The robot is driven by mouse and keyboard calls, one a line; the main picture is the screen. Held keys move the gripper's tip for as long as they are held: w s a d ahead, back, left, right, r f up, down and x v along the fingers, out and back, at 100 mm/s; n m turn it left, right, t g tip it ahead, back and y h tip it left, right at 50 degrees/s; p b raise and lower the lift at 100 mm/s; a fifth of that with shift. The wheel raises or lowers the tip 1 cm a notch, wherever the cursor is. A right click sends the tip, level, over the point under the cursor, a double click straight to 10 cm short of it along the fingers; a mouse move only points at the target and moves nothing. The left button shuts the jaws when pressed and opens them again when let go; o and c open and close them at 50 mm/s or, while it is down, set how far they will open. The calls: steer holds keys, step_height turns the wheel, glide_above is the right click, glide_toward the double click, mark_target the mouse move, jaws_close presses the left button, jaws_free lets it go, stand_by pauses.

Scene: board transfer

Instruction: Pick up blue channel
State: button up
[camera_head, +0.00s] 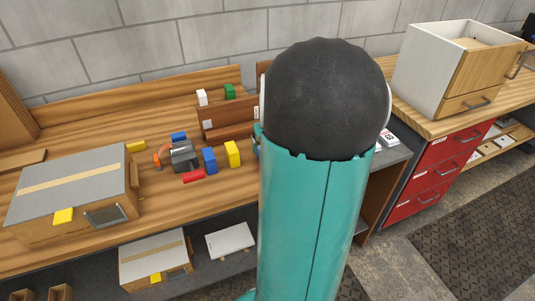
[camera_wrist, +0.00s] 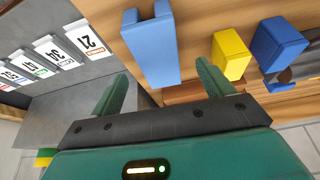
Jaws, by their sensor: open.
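The blue channel (camera_wrist: 151,48) lies on the wooden bench top in the wrist view, with a notch at its upper end. My gripper (camera_wrist: 162,84) is open and empty, its two green fingers pointing towards the channel. The channel's near end is roughly in line with the gap between the fingers, and I see no contact. In the head view my own arm hides the gripper and most or all of the channel.
A yellow block (camera_wrist: 230,55) and a blue block (camera_wrist: 277,44) stand right of the channel. Numbered cards (camera_wrist: 90,37) lie on a grey surface at left. In the head view, a grey-lidded box (camera_head: 75,185) is at left and a white-and-wood cabinet (camera_head: 425,68) at right.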

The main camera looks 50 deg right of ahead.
steer(key=x, duration=0.6)
steer(key=shift+w+d+f, duration=0.15)
steer(key=shift+d+f, duration=0.05)
steer(key=shift+f, duration=0.1)
steer(key=c, duration=1.1)
